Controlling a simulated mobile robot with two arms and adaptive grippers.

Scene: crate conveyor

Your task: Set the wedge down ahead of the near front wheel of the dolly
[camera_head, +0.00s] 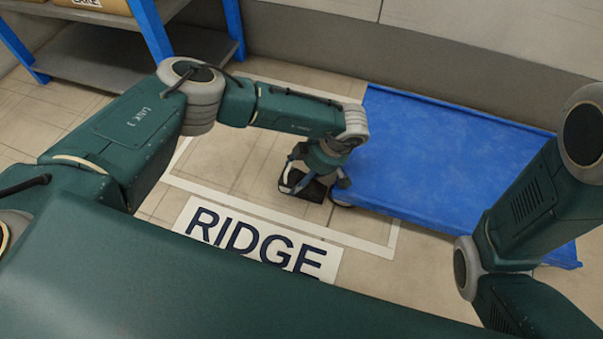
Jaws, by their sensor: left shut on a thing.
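The blue dolly (440,160) lies on the floor at the right, with a low rim along its edges. A small part of a wheel (341,204) shows under its near left corner. My left gripper (312,182) is low beside that corner, shut on the black wedge (303,188). The wedge is just left of the wheel, close to the floor; I cannot tell whether it touches the floor or the wheel. The gripper's fingers cover part of it. My right arm stands at the right edge, and its gripper is out of view.
A white line frame is marked on the floor around the dolly's left end. A white RIDGE sign (330,262) lies in front of it. A shelf with blue posts (150,28) and boxes stands at the back left. A grey wall runs behind the dolly.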

